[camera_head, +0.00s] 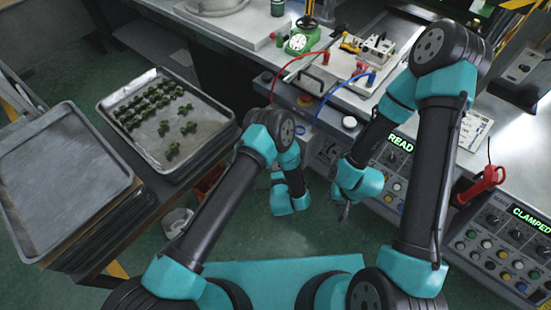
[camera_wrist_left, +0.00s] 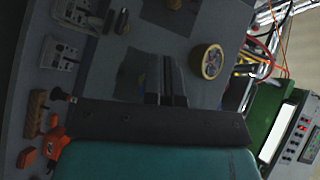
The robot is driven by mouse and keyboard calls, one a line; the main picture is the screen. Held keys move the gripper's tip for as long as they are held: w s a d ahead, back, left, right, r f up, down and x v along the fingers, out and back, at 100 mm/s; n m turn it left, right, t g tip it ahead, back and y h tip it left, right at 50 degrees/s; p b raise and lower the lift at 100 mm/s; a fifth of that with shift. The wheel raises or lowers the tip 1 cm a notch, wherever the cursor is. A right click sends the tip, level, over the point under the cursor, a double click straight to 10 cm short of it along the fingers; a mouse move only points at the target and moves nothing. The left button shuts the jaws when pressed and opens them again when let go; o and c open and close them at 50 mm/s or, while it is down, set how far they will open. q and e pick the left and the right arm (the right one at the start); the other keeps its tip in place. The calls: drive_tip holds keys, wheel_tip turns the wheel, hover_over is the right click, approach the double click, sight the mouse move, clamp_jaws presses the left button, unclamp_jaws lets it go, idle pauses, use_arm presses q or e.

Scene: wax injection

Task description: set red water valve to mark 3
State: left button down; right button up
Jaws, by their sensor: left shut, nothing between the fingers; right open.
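In the head view a red valve handle (camera_head: 326,57) stands on the light bench plate, beside a red hose. A second red-topped fitting (camera_head: 361,68) and a blue handle (camera_head: 371,79) stand to its right. I cannot tell which red one is the water valve, and no mark 3 is readable. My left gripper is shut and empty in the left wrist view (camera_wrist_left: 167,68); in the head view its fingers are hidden. The left hand is well below and apart from the handles. My right gripper (camera_head: 343,210) is open, pointing down in front of the console.
A control console (camera_head: 395,185) fronts the bench. A tray of green pieces (camera_head: 205,145) and an empty tray (camera_head: 60,175) are at left. A round gauge (camera_wrist_left: 208,62) shows in the left wrist view.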

use_arm(q)
drive_tip(key=shift+s+r, duration=0.15)
drive_tip(key=shift+s, duration=0.65)
drive_tip(key=shift+s+r, duration=0.15)
drive_tip(key=shift+s, duration=0.6)
drive_tip(key=shift+w+a, duration=0.1)
drive_tip(key=s+a+r+n+g+h, duration=0.2)
drive_tip(key=a+n+g, duration=0.7)
drive_tip(key=a, duration=0.6)
drive_tip(key=s+a+r+n+g+h, duration=0.1)
drive_tip(key=s+a+r+n+g, duration=0.2)
drive_tip(key=s, duration=0.4)
drive_tip(key=s+a+r+n+g+h, duration=0.1)
drive_tip(key=s+a+r+n+g, duration=0.2)
drive_tip(key=s+a+n, duration=0.2)
drive_tip(key=s+a, duration=0.3)
drive_tip(key=shift+a+r+n, duration=0.15)
drive_tip(key=shift+r+n, duration=0.25)
drive_tip(key=c, duration=1.8)
unclamp_jaws()
drive_tip(key=shift+s, duration=0.1)
